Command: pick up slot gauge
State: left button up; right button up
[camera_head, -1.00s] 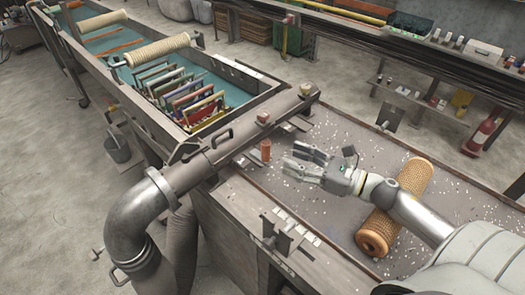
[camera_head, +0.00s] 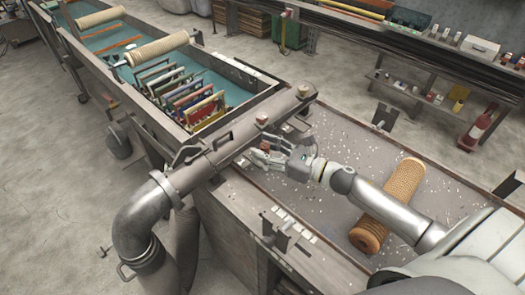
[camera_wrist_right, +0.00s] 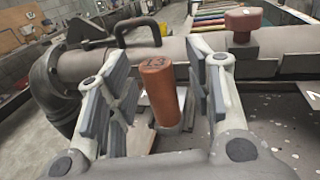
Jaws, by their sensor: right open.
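The slot gauge appears to be the small orange-brown cylinder (camera_wrist_right: 158,95) marked "13" on its top. It stands upright on the table beside the large grey pipe. In the right wrist view it shows between the two fingers of my right gripper (camera_wrist_right: 165,65), with a gap on both sides. In the head view my right gripper (camera_head: 262,153) is open at the cylinder, which is mostly hidden by the fingers there. My left gripper is not in view.
The grey pipe (camera_head: 225,150) with a red knob (camera_wrist_right: 243,20) and a handle runs just beyond the fingers. A tan mesh roll (camera_head: 398,200) lies under my right forearm. A trough (camera_head: 250,95) with several coloured frames stands behind the pipe.

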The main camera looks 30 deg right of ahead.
grip_shut()
dwell(0.4)
jog(key=shift+r, duration=0.1)
